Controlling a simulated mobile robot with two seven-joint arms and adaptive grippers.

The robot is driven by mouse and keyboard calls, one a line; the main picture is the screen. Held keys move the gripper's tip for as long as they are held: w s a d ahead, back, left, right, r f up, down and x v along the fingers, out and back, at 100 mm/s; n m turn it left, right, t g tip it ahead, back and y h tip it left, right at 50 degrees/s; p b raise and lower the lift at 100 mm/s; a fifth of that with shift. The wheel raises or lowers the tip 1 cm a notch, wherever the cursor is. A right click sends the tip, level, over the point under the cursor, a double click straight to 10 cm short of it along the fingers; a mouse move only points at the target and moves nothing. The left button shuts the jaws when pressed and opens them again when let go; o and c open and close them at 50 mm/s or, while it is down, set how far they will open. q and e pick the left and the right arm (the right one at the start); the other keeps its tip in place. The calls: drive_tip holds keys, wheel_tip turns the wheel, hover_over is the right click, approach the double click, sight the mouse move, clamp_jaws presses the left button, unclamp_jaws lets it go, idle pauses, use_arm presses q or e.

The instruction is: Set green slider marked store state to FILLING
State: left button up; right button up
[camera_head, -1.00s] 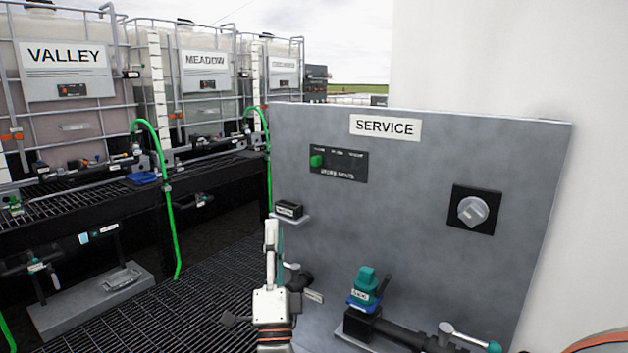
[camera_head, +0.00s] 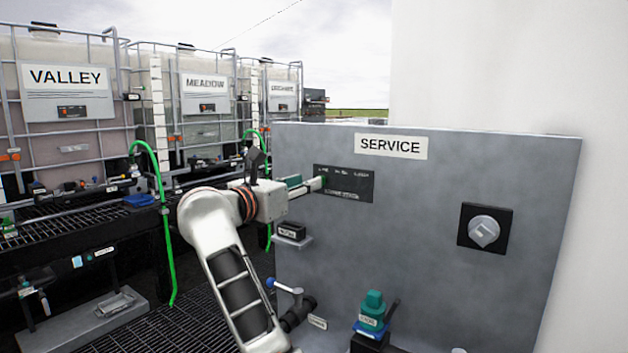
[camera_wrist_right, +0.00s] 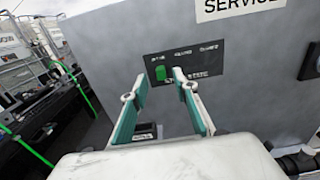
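The green slider (camera_wrist_right: 160,73) is at the left end of a dark label plate (camera_wrist_right: 205,62) in the right wrist view. Small words run above the slot, too small to read surely. In the head view the plate (camera_head: 356,186) is on the grey SERVICE panel, and the slider is mostly hidden by the fingertips. My right gripper (camera_head: 308,186) reaches the plate's left end from the left. In the right wrist view its two teal-padded fingers (camera_wrist_right: 159,78) are apart, with the slider showing between their tips. Contact cannot be told. My left gripper is not in view.
The SERVICE panel (camera_head: 420,260) also carries a grey rotary knob (camera_head: 484,232) at right, a small shelf with a black box (camera_head: 291,231) below my gripper, and a teal-topped valve (camera_head: 373,309) low down. Caged tanks (camera_head: 68,150) and a green hose (camera_head: 166,230) stand at left.

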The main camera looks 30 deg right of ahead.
drive_tip(key=x, duration=0.4)
drive_tip(key=shift+w+d, duration=0.1)
drive_tip(key=shift+d, duration=0.2)
clamp_jaws()
